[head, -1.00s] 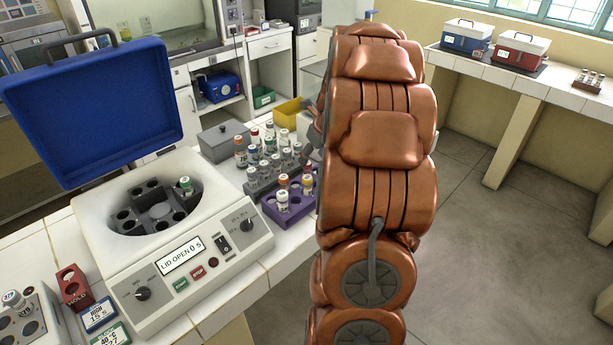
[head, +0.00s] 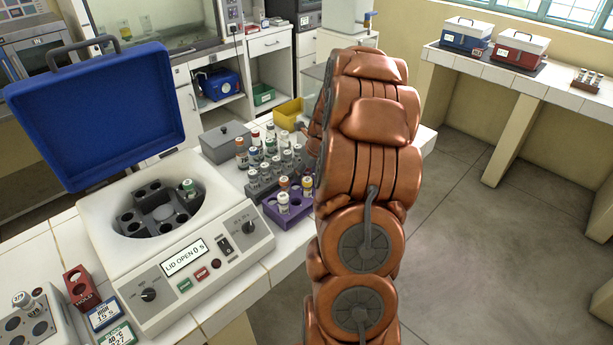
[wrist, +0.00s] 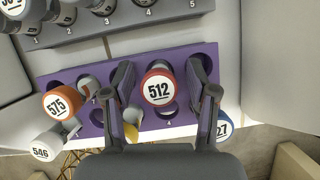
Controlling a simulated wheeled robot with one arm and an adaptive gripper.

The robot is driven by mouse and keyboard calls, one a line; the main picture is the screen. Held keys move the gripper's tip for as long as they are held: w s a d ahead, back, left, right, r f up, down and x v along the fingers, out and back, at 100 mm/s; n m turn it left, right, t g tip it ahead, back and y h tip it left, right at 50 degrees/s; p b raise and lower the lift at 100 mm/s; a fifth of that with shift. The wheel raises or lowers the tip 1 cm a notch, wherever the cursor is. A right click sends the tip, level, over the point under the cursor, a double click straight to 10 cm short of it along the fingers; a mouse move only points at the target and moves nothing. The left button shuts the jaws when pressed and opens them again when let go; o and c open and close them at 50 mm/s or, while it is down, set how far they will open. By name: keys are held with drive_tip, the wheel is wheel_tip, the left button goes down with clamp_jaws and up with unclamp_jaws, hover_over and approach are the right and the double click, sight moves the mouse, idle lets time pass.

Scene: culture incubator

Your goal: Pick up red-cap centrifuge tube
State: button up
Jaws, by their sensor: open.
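In the wrist view, a tube with a red-rimmed white cap marked 512 (wrist: 158,90) stands in the purple rack (wrist: 205,50). My gripper (wrist: 160,72) is open, with one finger on each side of this tube and a visible gap at both sides. A tube with an orange-brown cap marked 575 (wrist: 58,103) stands to the left, outside the fingers. In the head view, the purple rack (head: 290,217) is beside the centrifuge, partly behind my arm. My gripper is hidden there by the arm.
Tubes marked 546 (wrist: 46,146) and 527 (wrist: 223,127) are near the fingers; a yellow one is partly hidden by the left finger. A grey rack (wrist: 110,22) with tubes lies just beyond. The open centrifuge (head: 170,262) stands left of the purple rack.

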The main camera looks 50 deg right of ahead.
clamp_jaws()
idle(0.4)
drive_tip(key=shift+r, duration=0.1)
